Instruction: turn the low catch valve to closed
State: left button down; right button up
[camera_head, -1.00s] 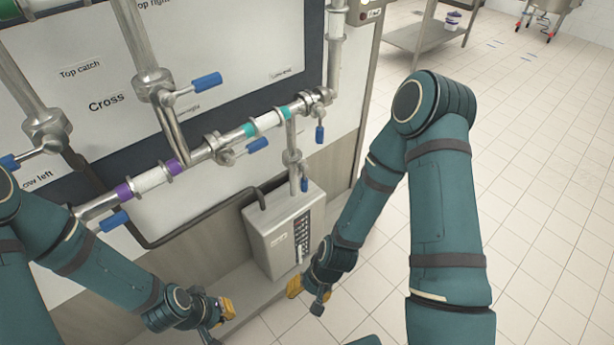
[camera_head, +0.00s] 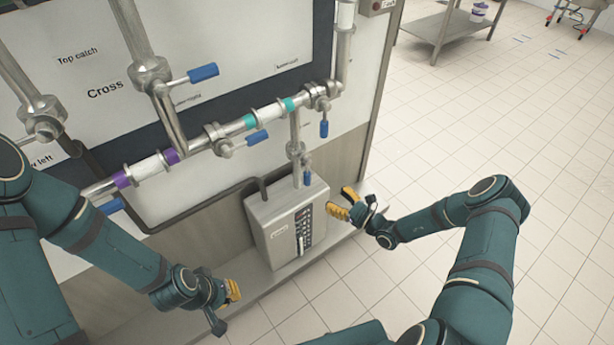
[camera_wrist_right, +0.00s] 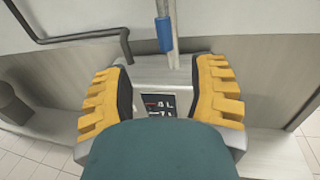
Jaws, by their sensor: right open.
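Several valves with blue handles sit on the steel pipes by the wall panel. No readable label tells me which is the low catch valve. One valve (camera_head: 296,150) is on the short vertical pipe above a grey box; its blue handle (camera_head: 308,180) hangs down along the pipe. That handle also shows in the right wrist view (camera_wrist_right: 165,35), beyond my fingers. My right gripper (camera_head: 342,201) is open and empty, to the right of the box and apart from the handle. My left gripper (camera_head: 234,290) is low at the left, touching no valve; its jaw opening is unclear.
The grey box (camera_head: 285,228) with a keypad stands on a low ledge under the pipes. A horizontal pipe with purple and teal bands (camera_head: 288,104) runs above it, carrying more blue handles (camera_head: 323,128). A steel table (camera_head: 450,28) is far back.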

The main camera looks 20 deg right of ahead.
aim_at(310, 179)
jog(key=x, duration=0.4)
jog(key=b+x, duration=0.1)
jog(key=x, duration=0.4)
jog(key=b+x, duration=0.1)
jog(key=x, duration=0.3)
jog(key=shift+w, duration=0.5)
grip_shut()
